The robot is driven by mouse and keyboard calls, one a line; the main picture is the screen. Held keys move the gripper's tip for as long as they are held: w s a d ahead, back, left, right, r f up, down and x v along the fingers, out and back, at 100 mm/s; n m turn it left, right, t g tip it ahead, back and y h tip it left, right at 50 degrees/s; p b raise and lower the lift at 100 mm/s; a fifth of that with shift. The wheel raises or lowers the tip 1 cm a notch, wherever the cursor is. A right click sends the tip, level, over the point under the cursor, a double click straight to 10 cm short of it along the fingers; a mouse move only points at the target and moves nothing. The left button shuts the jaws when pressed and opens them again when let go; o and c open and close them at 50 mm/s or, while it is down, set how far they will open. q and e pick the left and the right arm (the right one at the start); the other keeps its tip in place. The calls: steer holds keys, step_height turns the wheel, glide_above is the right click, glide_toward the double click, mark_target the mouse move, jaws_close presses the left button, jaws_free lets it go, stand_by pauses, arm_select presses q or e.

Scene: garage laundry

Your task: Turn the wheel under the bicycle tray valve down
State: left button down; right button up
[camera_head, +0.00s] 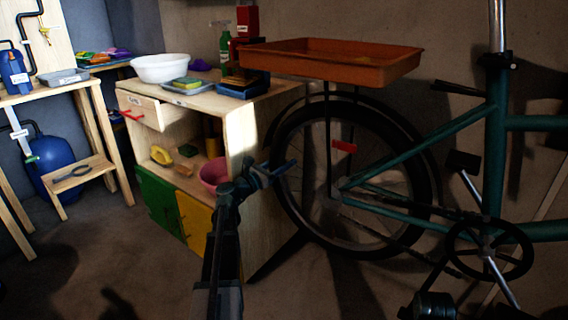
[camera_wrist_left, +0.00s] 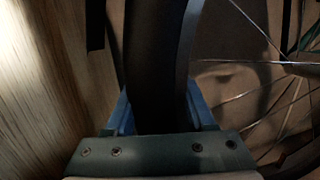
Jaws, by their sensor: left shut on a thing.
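The bicycle's rear wheel (camera_head: 427,180) stands upright under an orange tray (camera_head: 330,62). A small red piece (camera_head: 344,147) shows inside the wheel, above and right of the hub; I cannot tell whether it is the valve. My left gripper (camera_head: 284,172) is at the wheel's left edge, about hub height. In the left wrist view the dark tyre (camera_wrist_left: 155,70) runs down between the blue fingers (camera_wrist_left: 160,118), which are shut on it. My right gripper is not in view.
A wooden cabinet (camera_head: 240,140) with an open drawer (camera_head: 150,108) stands close left of the wheel, near my left gripper. A pink bowl (camera_head: 212,172) sits on its shelf. The green frame (camera_head: 470,125), pedals and chainring (camera_head: 488,250) are at the right. Floor at the front left is clear.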

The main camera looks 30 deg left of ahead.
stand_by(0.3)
arm_select(q)
steer(key=shift+c, duration=1.3)
jaws_free()
steer(key=shift+s, duration=0.15)
steer(key=b+v, duration=0.2)
steer(key=v, duration=1.1)
steer(key=shift+s, duration=0.3)
steer(key=shift+a, duration=0.1)
